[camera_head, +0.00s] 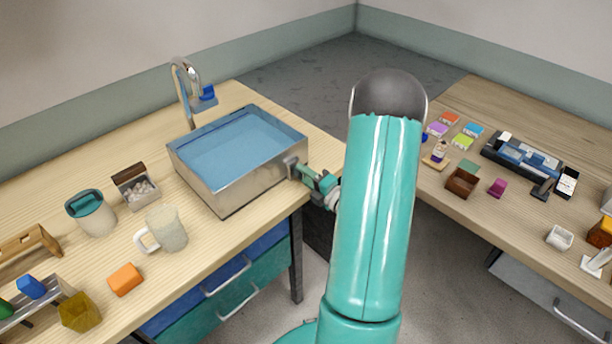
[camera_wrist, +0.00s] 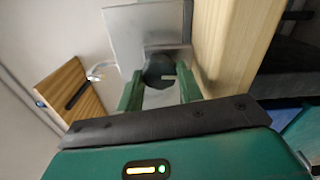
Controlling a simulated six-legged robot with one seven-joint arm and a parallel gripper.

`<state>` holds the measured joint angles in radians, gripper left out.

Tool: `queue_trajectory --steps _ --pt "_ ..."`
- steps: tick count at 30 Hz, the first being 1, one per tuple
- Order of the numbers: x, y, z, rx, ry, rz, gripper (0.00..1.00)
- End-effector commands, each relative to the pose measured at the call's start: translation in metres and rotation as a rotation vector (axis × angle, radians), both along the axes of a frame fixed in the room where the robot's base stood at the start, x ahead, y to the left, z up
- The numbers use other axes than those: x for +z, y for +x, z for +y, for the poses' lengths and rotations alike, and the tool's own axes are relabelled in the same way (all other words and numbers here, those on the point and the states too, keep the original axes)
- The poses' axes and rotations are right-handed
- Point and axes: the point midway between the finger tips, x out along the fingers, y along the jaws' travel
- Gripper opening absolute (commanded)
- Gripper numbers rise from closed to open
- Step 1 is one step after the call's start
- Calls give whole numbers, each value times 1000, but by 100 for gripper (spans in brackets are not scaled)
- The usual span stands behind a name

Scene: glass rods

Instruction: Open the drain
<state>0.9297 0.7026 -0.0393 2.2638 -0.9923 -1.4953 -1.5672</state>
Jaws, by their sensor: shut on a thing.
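A steel basin (camera_head: 225,191) filled with blue water stands on the left wooden table. A drain fitting (camera_head: 290,164) sticks out of the basin's right side wall. My gripper (camera_head: 299,171) reaches it from the right, partly hidden behind my teal arm. In the wrist view, my gripper (camera_wrist: 160,76) has its two green fingers on either side of a dark round drain knob (camera_wrist: 157,70) and is shut on it. A small pale mark shows on the knob. The grey basin wall (camera_wrist: 122,35) is behind it. Whether the drain is open or closed cannot be told.
A faucet (camera_head: 184,80) stands behind the basin. A mug (camera_head: 167,230), a lidded cup (camera_head: 95,217), a box of pale pieces (camera_head: 135,187) and an orange block (camera_head: 125,279) are left of it. The right table (camera_head: 500,95) holds small items. A floor gap separates the tables.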

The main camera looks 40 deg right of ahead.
Motion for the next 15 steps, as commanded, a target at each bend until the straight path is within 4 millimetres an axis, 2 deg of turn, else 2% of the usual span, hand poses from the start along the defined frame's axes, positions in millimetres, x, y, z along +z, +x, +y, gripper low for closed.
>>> queue_trajectory --steps 15 --pt "0 -1 -1 -3 -57 -3 14"
